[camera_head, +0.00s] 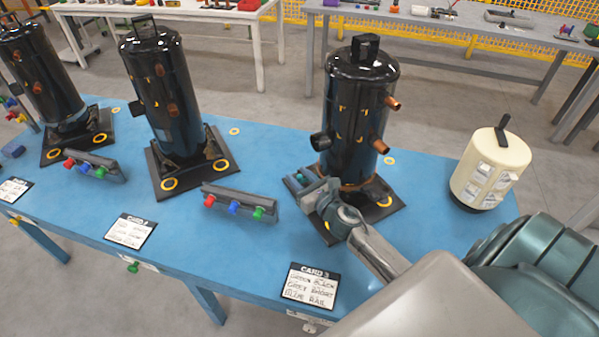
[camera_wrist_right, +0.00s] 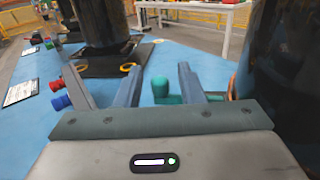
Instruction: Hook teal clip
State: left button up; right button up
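A teal clip (camera_wrist_right: 160,88) shows in the right wrist view as a rounded upright piece with a short arm to its right. It appears between the fingers of my right gripper (camera_wrist_right: 160,75), with gaps on both sides. The fingers are apart. In the head view the right gripper (camera_head: 303,183) is low at the front left of the rightmost black compressor (camera_head: 355,115), near its base plate (camera_head: 385,207). The clip is hard to make out there. My left gripper is not in view.
The blue table (camera_head: 240,262) also carries other black compressors (camera_head: 160,90), clip rails (camera_head: 238,200) with red, blue and green clips, and a cream canister (camera_head: 490,170) at right. Copper pipes (camera_head: 379,146) stick out from the rightmost compressor. Card 3 (camera_head: 310,286) lies in front.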

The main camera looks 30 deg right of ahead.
jog(key=shift+w, duration=0.2)
jog(key=shift+c, duration=0.2)
grip_shut()
